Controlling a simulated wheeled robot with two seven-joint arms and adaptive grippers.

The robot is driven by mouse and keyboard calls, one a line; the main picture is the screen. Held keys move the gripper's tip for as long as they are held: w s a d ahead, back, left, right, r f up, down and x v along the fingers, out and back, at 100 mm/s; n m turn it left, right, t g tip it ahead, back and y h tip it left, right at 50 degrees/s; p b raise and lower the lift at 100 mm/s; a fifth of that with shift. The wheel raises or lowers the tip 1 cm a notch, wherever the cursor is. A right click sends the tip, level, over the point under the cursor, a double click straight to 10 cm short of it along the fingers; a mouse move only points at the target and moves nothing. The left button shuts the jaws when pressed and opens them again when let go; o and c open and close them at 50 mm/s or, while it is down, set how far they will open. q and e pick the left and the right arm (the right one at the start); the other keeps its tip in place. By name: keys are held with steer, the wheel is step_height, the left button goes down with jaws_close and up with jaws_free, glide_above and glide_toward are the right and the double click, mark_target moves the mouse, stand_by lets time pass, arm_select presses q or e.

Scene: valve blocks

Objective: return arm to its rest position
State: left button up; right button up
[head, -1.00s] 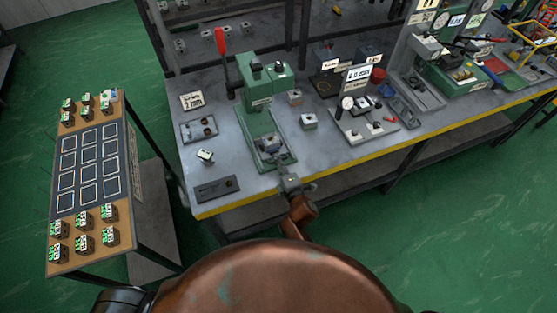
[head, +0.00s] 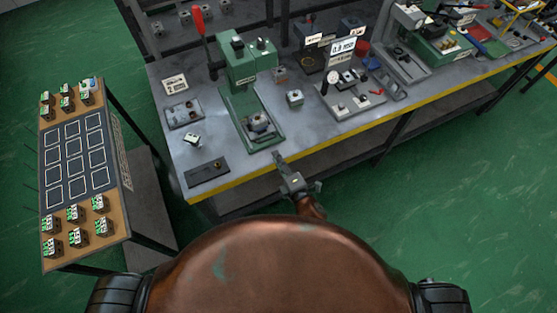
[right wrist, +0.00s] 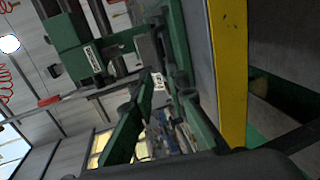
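My right gripper (head: 279,158) is at the front edge of the workbench (head: 222,181), just in front of the green press (head: 240,70). A narrow tip points toward the bench; I cannot tell whether the fingers are apart, and nothing shows held. A grey metal block (head: 258,122) sits on the press base, apart from the gripper. In the right wrist view the green press (right wrist: 75,45) and the yellow bench edge (right wrist: 232,70) are close, with the picture turned sideways. My left gripper is not in view.
A side table (head: 118,205) at the left holds several small valve blocks around a dark panel of outlined squares. A gauge fixture (head: 350,98) stands right of the press. A dark plate (head: 207,172) lies at the bench's front left corner. Green floor is open at the right.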

steer(key=shift+s+d+r, duration=0.1)
steer(key=shift+s+d, duration=0.1)
steer(key=shift+s, duration=0.25)
steer(key=s+d+f+m+g+h, duration=0.2)
steer(key=s+d+f+m, duration=0.4)
steer(key=f, duration=0.7)
steer(key=s+d+f+m+g+h, duration=0.1)
steer(key=s+d+f+m+g, duration=0.15)
steer(key=d+f, duration=0.8)
steer(key=s+d+f+m+g+h, duration=0.25)
steer(key=s+d+f, duration=0.25)
steer(key=f, duration=1.1)
steer(key=s+d+f+m+g, duration=0.2)
steer(key=s+d+f+m, duration=0.1)
steer(key=s, duration=0.8)
steer(key=s+d+f+m+g+h, duration=0.1)
steer(key=s+d+f+m, duration=0.3)
steer(key=s, duration=0.8)
steer(key=s+d+f+m+g, duration=0.3)
steer(key=s+d+f, duration=0.4)
steer(key=s, duration=0.5)
steer(key=shift+f+m+h, duration=0.35)
steer(key=shift+f+m, duration=0.25)
steer(key=shift+f, duration=0.15)
